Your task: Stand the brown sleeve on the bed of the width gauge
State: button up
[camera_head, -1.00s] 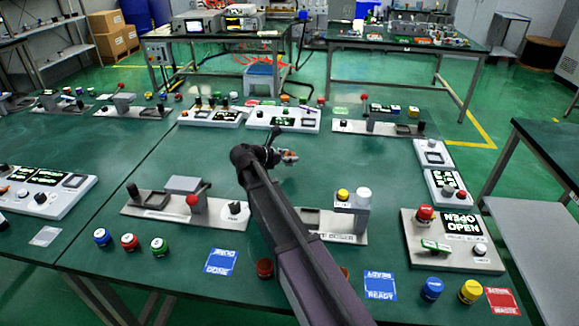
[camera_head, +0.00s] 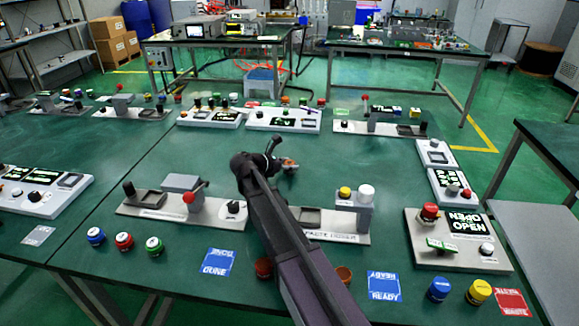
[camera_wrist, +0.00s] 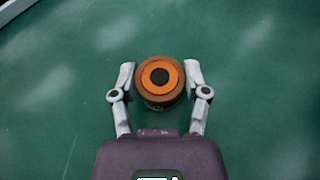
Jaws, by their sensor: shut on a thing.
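The brown sleeve (camera_wrist: 146,88) sits between the two fingertips of my gripper (camera_wrist: 160,77) in the wrist view, seen end-on with an orange ring and dark centre. My gripper is shut on it. In the head view my gripper (camera_head: 288,164) holds it above the open table middle, behind the front stations. The width gauge's label is not readable. A front-left station (camera_head: 150,213) has a dark square bed and a red knob. A front-right station (camera_head: 345,237) has a similar bed, partly hidden by my arm, and yellow and white knobs. I cannot tell which is the gauge.
Blue mats (camera_head: 217,262) and coloured jars line that edge. A panel (camera_head: 458,246) with a red button stands at right. The table middle is clear.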

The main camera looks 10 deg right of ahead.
jog(key=shift+f, duration=0.15)
jog(key=o, duration=1.2)
jog(key=shift+r, duration=0.3)
jog(key=p+v, duration=0.4)
jog(key=v, duration=0.6)
jog(key=shift+s+a+r, duration=0.1)
jog(key=shift+a+r, duration=0.05)
jog(key=shift+a, duration=0.05)
jog(key=shift+s+a+r+p, duration=0.2)
jog(key=shift+s+a+p, duration=0.1)
jog(key=shift+a, duration=0.3)
